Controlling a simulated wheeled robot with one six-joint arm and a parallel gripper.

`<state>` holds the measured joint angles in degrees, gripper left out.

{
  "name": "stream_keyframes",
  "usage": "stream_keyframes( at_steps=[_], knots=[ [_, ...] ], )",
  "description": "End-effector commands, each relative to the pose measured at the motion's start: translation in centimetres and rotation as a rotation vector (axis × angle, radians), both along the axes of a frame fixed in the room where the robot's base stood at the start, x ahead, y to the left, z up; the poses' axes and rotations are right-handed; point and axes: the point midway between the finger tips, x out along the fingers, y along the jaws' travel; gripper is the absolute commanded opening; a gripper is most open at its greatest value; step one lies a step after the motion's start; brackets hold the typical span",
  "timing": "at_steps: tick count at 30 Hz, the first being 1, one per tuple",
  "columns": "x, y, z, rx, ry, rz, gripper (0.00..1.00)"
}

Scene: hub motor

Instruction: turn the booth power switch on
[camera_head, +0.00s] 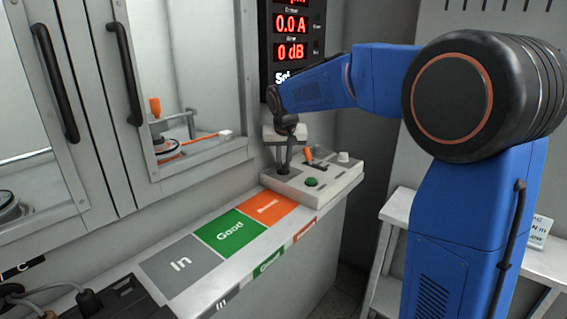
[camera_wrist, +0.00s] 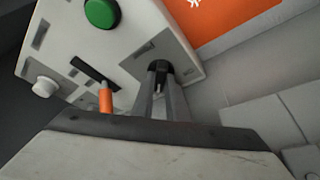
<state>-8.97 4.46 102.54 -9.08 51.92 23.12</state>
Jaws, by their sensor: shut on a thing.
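The cream control box (camera_head: 335,186) sits at the far end of the ledge. It carries a green button (camera_head: 311,183), an orange-tipped lever (camera_head: 308,155) and a white knob (camera_head: 343,157). My gripper (camera_head: 284,168) points down at the box's left end. In the wrist view my gripper (camera_wrist: 161,82) has its fingers together around a small dark part, which I take to be the booth power switch (camera_wrist: 158,66), on the box's face. The fingers hide most of it, so its position cannot be told. The orange lever (camera_wrist: 106,99) stands beside the fingers, apart from them.
A red display (camera_head: 291,30) above reads 0.0 A and 0 dB. The ledge has grey "In" (camera_head: 182,264), green "Good" (camera_head: 230,233) and orange (camera_head: 267,207) labels, all bare. Glass doors with black handles (camera_head: 125,70) stand left. A white stand (camera_head: 398,212) is at right.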

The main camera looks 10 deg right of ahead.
Motion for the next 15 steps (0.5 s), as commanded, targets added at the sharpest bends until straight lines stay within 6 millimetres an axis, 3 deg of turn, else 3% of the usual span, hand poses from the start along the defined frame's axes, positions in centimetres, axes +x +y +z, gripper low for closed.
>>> stream_keyframes(
  at_steps=[4, 5, 6, 7, 15],
  knots=[
    [0.00, -0.02, 0.06, 0.000, -0.001, -0.001, 0.00],
    [0.00, -0.02, 0.06, 0.000, -0.001, -0.001, 0.20],
    [0.00, -0.02, 0.04, 0.000, 0.000, -0.001, 0.30],
    [0.00, -0.02, 0.04, 0.000, 0.000, -0.001, 0.32],
    [-0.02, 0.00, 0.05, 0.000, 0.000, 0.000, 0.32]
  ],
)
